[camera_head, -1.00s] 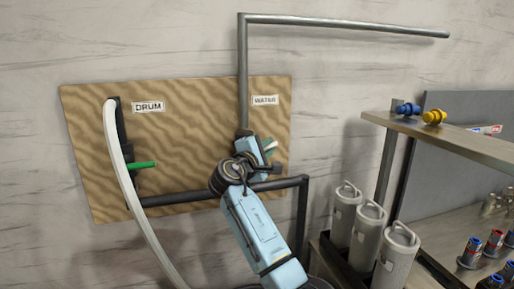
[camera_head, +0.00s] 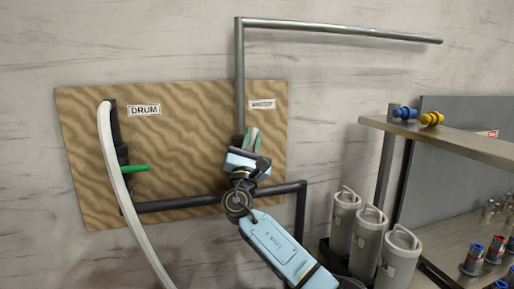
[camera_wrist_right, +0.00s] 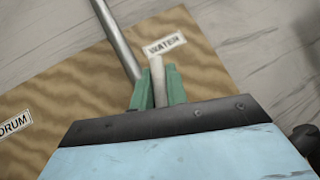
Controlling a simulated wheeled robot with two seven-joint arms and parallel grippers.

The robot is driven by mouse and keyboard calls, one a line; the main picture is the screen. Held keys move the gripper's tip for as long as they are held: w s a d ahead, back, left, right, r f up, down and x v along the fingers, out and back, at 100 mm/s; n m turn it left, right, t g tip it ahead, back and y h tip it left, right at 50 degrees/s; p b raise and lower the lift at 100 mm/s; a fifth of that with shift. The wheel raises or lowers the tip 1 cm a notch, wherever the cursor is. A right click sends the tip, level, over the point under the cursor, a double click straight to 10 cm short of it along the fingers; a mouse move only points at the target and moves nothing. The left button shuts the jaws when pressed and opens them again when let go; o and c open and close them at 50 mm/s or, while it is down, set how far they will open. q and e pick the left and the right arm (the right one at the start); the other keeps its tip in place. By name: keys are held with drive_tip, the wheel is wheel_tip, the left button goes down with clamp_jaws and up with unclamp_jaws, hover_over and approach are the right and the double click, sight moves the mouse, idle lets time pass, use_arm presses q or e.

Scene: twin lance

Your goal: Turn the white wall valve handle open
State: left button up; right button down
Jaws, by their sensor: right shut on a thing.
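The white valve handle (camera_wrist_right: 157,80) is between the green fingers of my right gripper (camera_wrist_right: 159,92) in the right wrist view, below the WATER label. The fingers are shut on it. In the head view my right gripper (camera_head: 251,140) is at the wooden board, at the foot of the grey upright pipe, its fingers pointing up. The gripper body hides the valve body and most of the handle there. My left gripper is not in view.
A green handle (camera_head: 135,168) and a white hose (camera_head: 127,190) are at the DRUM side of the board (camera_head: 190,110). A dark pipe (camera_head: 285,188) runs below my gripper. Grey canisters (camera_head: 370,230) and a metal shelf (camera_head: 450,143) stand at the right.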

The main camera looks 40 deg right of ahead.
drive_tip(key=shift+w+a+n+t+y+b, duration=0.1)
drive_tip(key=shift+a+n+t+y+b, duration=0.25)
drive_tip(key=shift+n+t+y, duration=0.85)
drive_tip(key=shift+w+a+n+t+y+b, duration=0.1)
drive_tip(key=shift+a+n+t+y+b, duration=0.45)
drive_tip(key=shift+n, duration=1.05)
drive_tip(key=shift+w+a+n+t+y+b, duration=0.1)
drive_tip(key=shift+n+t+y+b, duration=0.05)
drive_tip(key=shift+n+t+y, duration=1.1)
drive_tip(key=shift+n, duration=0.45)
drive_tip(key=c, duration=1.4)
unclamp_jaws()
drive_tip(key=shift+r, duration=0.1)
drive_tip(key=b+v, duration=0.2)
drive_tip(key=v, duration=1.1)
drive_tip(key=shift+f, duration=0.2)
